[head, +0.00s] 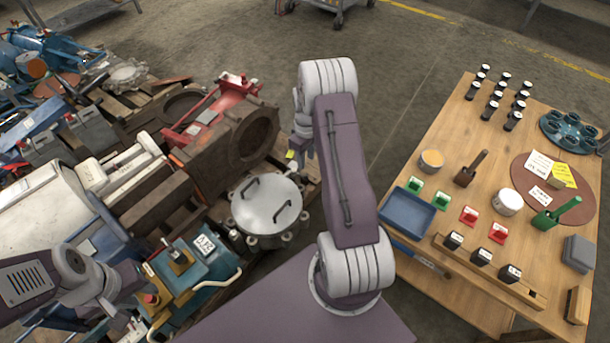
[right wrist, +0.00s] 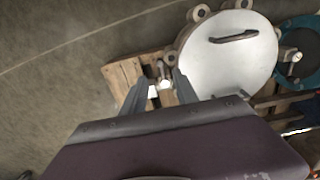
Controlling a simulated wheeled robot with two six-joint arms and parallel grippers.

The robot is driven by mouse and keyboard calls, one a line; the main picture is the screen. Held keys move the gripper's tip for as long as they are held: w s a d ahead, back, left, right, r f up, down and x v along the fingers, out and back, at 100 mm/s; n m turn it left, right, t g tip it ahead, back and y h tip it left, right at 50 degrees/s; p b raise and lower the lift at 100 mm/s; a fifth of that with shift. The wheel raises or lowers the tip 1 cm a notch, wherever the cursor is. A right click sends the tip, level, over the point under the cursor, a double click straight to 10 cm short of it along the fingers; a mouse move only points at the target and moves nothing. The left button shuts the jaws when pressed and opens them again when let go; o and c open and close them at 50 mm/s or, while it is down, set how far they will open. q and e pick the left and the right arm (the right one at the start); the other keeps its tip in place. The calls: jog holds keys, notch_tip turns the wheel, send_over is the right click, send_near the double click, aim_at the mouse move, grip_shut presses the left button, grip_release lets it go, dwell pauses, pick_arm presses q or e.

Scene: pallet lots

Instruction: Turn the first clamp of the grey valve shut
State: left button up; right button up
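The grey valve (head: 262,222) is a round body under a pale lid with two dark handles, with lugs around its rim; its lid fills the upper right of the right wrist view (right wrist: 225,65). A small metal clamp (right wrist: 164,74) stands at the lid's left edge there. My right gripper (right wrist: 162,80) is open, its two fingers apart on either side of the clamp; I cannot tell whether they touch it. In the head view the right gripper (head: 298,158) is beside the valve's upper right rim, its tips partly hidden. My left gripper (head: 122,302) is low at the left, its fingers unclear.
A blue-teal unit with a white label (head: 205,243) stands left of the valve. A rusty brown housing (head: 232,140) and a red part (head: 205,112) lie behind it. A wooden table (head: 440,213) with small parts stands at the right.

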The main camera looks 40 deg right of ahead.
aim_at(306, 175)
notch_tip(306, 175, down, 9)
jog(key=b, duration=0.5)
jog(key=shift+r, duration=0.3)
grip_shut()
